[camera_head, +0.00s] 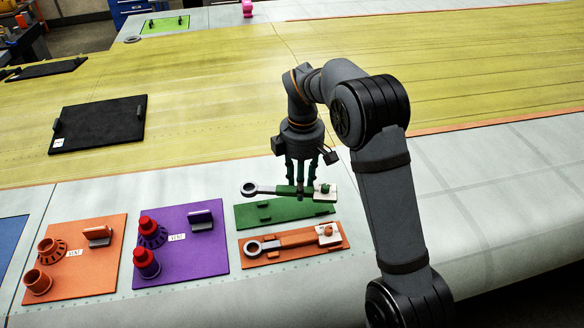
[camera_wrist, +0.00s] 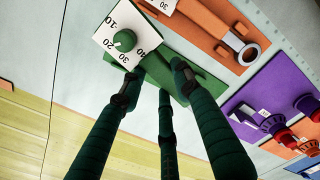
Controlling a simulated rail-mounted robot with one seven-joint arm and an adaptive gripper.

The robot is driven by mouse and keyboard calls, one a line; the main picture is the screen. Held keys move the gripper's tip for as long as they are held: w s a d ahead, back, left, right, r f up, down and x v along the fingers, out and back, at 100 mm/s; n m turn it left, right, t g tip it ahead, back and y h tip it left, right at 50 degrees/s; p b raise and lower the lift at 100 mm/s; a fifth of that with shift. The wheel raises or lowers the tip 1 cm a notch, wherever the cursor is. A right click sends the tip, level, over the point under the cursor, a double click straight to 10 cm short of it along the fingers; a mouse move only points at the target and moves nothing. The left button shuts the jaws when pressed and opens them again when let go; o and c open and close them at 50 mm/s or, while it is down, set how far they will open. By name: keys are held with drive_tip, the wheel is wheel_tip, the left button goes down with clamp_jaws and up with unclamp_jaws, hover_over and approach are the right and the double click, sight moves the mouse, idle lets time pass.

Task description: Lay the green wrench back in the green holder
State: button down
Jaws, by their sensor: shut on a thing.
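The green wrench (camera_head: 285,190) has a grey ring at its left end and a white scale plate with a green knob at its right end. My gripper (camera_head: 302,190) is shut on its middle, and the wrench lies roughly level above the green holder (camera_head: 290,215). The holder is a flat green plate with small raised blocks; part of it is hidden under the wrench. In the wrist view, the white numbered scale (camera_wrist: 128,36) and knob show just beyond my fingers (camera_wrist: 150,85), with the green holder (camera_wrist: 208,82) behind. The exact height of the gap is hard to tell.
An orange holder (camera_head: 293,246) with a similar wrench (camera_head: 290,241) lies just in front of the green one. Purple (camera_head: 205,262) and orange (camera_head: 106,262) plates with red and orange parts stand to the left.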

sight(294, 206)
drive_tip(key=w+f+n+b, duration=0.1)
drive_tip(key=f, duration=0.1)
drive_tip(key=a+f+n+b, duration=0.1)
drive_tip(key=f+b, duration=0.1)
drive_tip(key=w+a+f+n+b, duration=0.1)
drive_tip(key=f, duration=0.1)
drive_tip(key=shift+w+a+f+b, duration=0.1)
drive_tip(key=shift+w+f+b, duration=0.2)
drive_tip(key=shift+f+b, duration=0.1)
drive_tip(key=shift+s+d, duration=0.1)
drive_tip(key=shift+d, duration=0.1)
idle(0.5)
drive_tip(key=shift+f, duration=0.15)
drive_tip(key=shift+f+b, duration=0.3)
drive_tip(key=shift+f, duration=0.25)
drive_tip(key=c, duration=1.2)
unclamp_jaws()
